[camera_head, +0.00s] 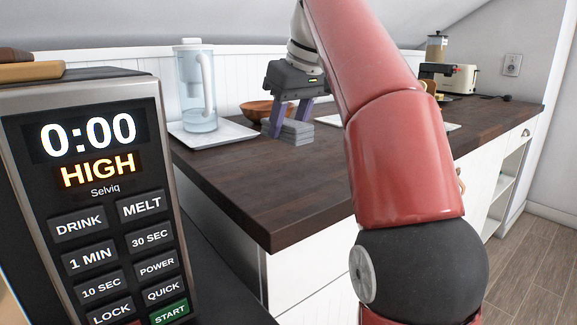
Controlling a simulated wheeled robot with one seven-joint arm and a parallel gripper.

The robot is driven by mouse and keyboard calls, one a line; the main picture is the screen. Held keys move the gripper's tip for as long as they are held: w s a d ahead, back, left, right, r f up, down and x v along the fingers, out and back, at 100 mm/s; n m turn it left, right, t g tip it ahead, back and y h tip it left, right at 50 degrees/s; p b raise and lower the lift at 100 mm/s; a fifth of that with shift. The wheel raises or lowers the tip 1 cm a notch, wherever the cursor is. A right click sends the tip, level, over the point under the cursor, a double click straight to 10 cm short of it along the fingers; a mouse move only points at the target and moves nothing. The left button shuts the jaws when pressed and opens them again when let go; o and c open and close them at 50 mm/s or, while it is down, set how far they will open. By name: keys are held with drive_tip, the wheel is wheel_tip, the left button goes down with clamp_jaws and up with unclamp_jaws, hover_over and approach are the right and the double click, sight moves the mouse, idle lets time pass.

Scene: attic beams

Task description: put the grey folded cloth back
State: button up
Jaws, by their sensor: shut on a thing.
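The grey folded cloth (297,132) is a small layered stack low over the dark wooden counter, beside a brown bowl. My gripper (290,122) points down at it, with its two purple-grey fingers on either side, shut on the cloth. I cannot tell whether the cloth touches the counter. My red arm (400,150) crosses the middle of the view and hides part of the counter.
A clear water pitcher (197,92) stands on a white tray (185,133) left of the gripper. The brown bowl (262,110) is close behind the cloth. A microwave (105,200) fills the left foreground. A toaster (459,79) stands far right. The front counter (260,185) is clear.

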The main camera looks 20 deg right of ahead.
sight(301, 125)
drive_tip(key=shift+f+b, duration=0.55)
drive_tip(key=shift+f, duration=3.25)
drive_tip(key=shift+f, duration=0.1)
drive_tip(key=shift+f, duration=0.15)
drive_tip(key=o, duration=0.9)
drive_tip(key=shift+b, duration=0.45)
drive_tip(key=p+v, duration=0.2)
drive_tip(key=v, duration=0.5)
drive_tip(key=shift+s+r, duration=0.15)
drive_tip(key=shift+r, duration=0.3)
